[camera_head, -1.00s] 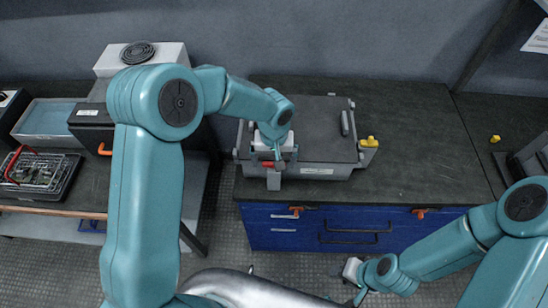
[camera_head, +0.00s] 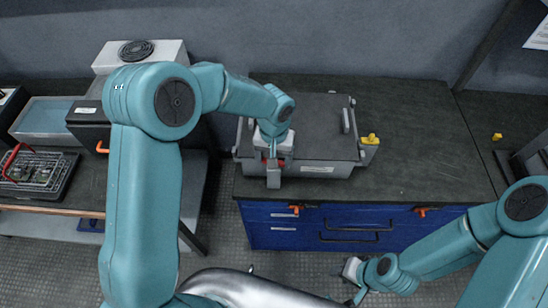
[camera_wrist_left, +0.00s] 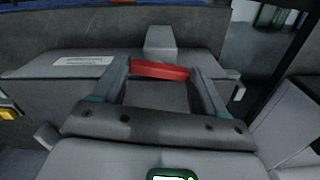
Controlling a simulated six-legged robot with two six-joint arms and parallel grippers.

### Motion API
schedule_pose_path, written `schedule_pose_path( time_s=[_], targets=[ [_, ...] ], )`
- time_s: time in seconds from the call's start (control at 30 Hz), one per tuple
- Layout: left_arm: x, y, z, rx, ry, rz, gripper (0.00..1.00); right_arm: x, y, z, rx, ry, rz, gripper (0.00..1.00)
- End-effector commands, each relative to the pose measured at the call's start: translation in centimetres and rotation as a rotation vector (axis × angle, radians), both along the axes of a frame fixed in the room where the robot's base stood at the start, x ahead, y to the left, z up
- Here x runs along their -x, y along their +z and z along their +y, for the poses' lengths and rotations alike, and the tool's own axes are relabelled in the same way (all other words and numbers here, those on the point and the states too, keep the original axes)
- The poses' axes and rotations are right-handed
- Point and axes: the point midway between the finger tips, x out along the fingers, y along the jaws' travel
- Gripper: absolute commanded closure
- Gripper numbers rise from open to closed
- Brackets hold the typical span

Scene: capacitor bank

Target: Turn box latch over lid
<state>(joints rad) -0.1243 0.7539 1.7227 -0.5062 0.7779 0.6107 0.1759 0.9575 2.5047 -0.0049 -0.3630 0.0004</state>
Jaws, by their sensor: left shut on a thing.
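The grey box (camera_head: 330,170) stands on the dark bench with its flat lid (camera_head: 310,120) lying on top. My left gripper (camera_head: 274,152) is at the box's front left corner and mostly covers the latch there. In the left wrist view the red latch (camera_wrist_left: 160,70) lies crosswise between the two fingertips of my left gripper (camera_wrist_left: 158,74), which is shut on it. A white label (camera_wrist_left: 85,60) shows on the box beside it. My right gripper (camera_head: 352,282) hangs low in front of the blue drawers, away from the box; its jaws are too small to read.
A yellow-topped block (camera_head: 369,148) stands at the box's right side. Blue drawers (camera_head: 350,228) with orange-red catches are below the bench top. The bench (camera_head: 420,140) right of the box is clear. A side table with a tray (camera_head: 45,118) and wire basket is at left.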

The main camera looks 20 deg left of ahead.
Motion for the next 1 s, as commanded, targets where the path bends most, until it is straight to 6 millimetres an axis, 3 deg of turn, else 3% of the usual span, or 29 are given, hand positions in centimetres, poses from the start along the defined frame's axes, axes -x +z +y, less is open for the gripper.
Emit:
schedule_pose_path(
  time_s=[0.4,1.0],
  targets=[
    [-0.1,-0.1,0.0,0.001,-0.384,-0.003,0.58,0.0,-1.9,0.0,0.0,0.0,0.0,0.62],
    [-0.1,0.1,0.0,0.0,-0.953,-0.004,0.58,0.0,-2.7,0.0,0.0,0.0,0.0,0.62]
  ],
)
